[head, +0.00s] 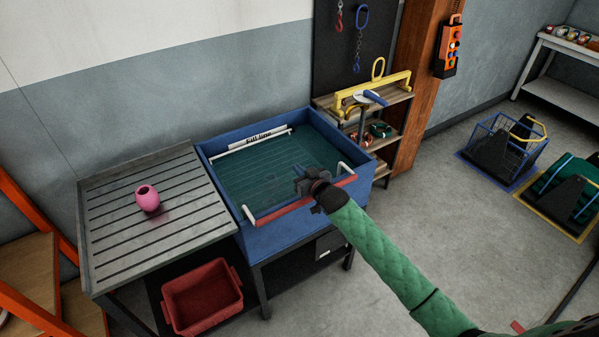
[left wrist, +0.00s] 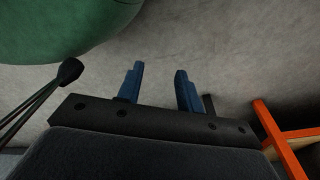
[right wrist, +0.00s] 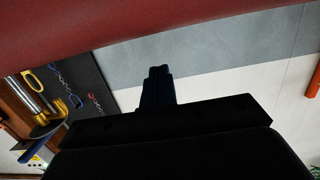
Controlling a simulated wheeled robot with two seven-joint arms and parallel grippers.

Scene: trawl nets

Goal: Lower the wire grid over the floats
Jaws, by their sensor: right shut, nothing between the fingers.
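A blue tub (head: 290,232) holds dark green water. A wire grid (head: 262,178) shows as faint lines across the tub and looks lowered, with a red front bar (head: 285,211) and white end brackets. No floats can be made out under it. A pink float (head: 147,198) sits on the slatted bench left of the tub. My right gripper (head: 300,180) is shut and empty at the front bar; I cannot tell whether it touches. In the right wrist view its closed fingers (right wrist: 158,75) show below a large red surface. My left gripper (left wrist: 159,72) is open and empty over bare floor.
The slatted metal bench (head: 115,255) stands left of the tub, with a red crate (head: 203,297) below. A wooden shelf (head: 388,155) with a yellow-handled tool stands behind right.

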